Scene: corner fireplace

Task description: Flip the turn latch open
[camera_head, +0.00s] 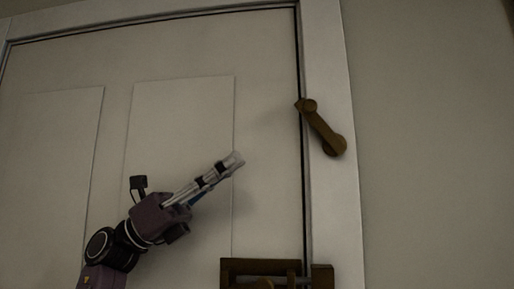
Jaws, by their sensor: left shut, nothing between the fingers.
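The turn latch (322,131) is a brown, brass-like lever on the white door frame at the right. It is tilted, its upper left end at the gap between door and frame and its round lower right end on the frame. My left gripper (237,158) comes up from the lower left in front of the white panelled door (268,110). It is shut and empty, to the left of the latch and a little below it, apart from it. My right gripper does not show.
A brown fitting (236,266) sits low on the door, with a matching part (323,277) beside it on the door frame (333,215). A bare wall (435,150) lies to the right. The space between my left gripper and the latch looks clear.

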